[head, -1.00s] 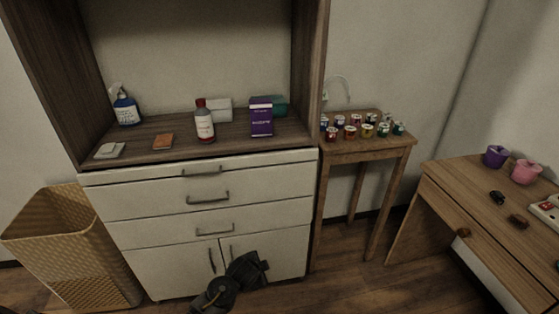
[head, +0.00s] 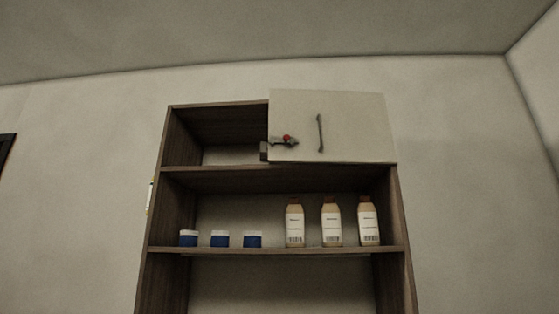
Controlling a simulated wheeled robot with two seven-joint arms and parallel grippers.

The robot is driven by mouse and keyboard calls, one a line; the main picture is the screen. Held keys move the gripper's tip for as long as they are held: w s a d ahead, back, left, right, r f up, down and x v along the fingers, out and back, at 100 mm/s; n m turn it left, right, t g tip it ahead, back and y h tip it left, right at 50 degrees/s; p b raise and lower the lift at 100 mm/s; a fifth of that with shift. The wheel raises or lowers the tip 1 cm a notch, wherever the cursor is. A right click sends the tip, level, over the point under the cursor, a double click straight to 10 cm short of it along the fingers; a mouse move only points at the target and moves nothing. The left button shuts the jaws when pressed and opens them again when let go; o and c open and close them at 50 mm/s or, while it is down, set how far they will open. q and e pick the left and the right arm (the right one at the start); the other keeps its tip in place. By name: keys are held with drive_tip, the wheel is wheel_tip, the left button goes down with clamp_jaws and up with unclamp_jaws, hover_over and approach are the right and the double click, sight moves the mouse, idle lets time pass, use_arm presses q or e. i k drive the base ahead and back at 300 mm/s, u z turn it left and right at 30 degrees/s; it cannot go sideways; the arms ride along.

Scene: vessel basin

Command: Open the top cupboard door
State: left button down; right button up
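The top cupboard door (head: 345,125) is a pale panel with a dark vertical handle (head: 320,133). It covers the right part of the top compartment and looks shut. A small dark fitting with a red knob (head: 286,138) sits at the door's lower left edge; it looks like a latch, but it is too small to tell its state. A small dark block (head: 264,151) is just left of it. The left part of the top compartment (head: 228,128) has no door over it and looks empty. Neither gripper is in view.
The open shelf (head: 272,250) below holds several blue-and-white jars (head: 220,239) on the left and three tan bottles with white labels (head: 331,223) on the right.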

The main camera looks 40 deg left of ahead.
sight(330, 127)
drive_tip(key=z, duration=0.45)
drive_tip(key=k, duration=0.5)
drive_tip(key=u, duration=0.1)
drive_tip(key=i, duration=1.05)
drive_tip(key=u, duration=1.05)
